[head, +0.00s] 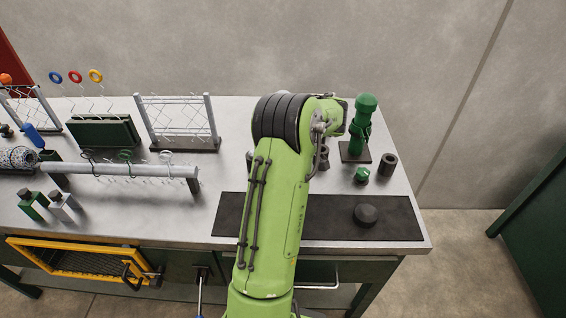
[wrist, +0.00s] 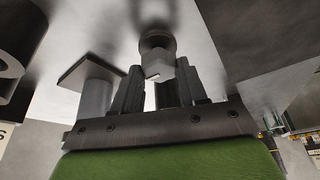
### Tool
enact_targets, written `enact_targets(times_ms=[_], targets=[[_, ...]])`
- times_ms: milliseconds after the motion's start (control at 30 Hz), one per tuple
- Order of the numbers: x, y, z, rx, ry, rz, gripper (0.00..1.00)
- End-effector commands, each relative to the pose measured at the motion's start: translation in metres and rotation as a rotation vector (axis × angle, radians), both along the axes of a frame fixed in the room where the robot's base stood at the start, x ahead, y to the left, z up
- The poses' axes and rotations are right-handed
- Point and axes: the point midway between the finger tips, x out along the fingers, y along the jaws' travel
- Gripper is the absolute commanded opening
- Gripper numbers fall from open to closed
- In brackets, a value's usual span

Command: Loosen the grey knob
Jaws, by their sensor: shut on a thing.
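The grey knob appears in the wrist view as a light grey, faceted piece (wrist: 160,72) between the fingers of my gripper (wrist: 161,80). My gripper is shut on it. A darker rounded part sits just beyond the knob, and its outline is blurred. In the head view my green arm reaches over the bench and hides most of the gripper and the knob. A small dark grey part (head: 323,158) shows beside the arm there, and I cannot tell whether it is the knob.
A green post (head: 364,122), a green hex piece (head: 361,174) and a dark hollow tube (head: 388,164) stand close on the right. A dark mat (head: 400,218) with a black round piece (head: 365,214) lies in front. Wire-mesh frames (head: 177,120) stand left.

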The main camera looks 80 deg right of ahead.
Motion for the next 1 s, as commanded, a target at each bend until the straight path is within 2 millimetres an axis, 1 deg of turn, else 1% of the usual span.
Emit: enact_targets(times_ms=[200,400,600,1000], targets=[[-0.0004,-0.0009,0.0011,0.002,0.001,0.142,0.12],[-0.0004,-0.0013,0.0005,0.002,0.001,0.222,0.12],[-0.0004,-0.0013,0.0001,0.002,0.001,0.259,0.12],[-0.0004,-0.0014,-0.0007,0.002,0.001,0.266,0.12]])
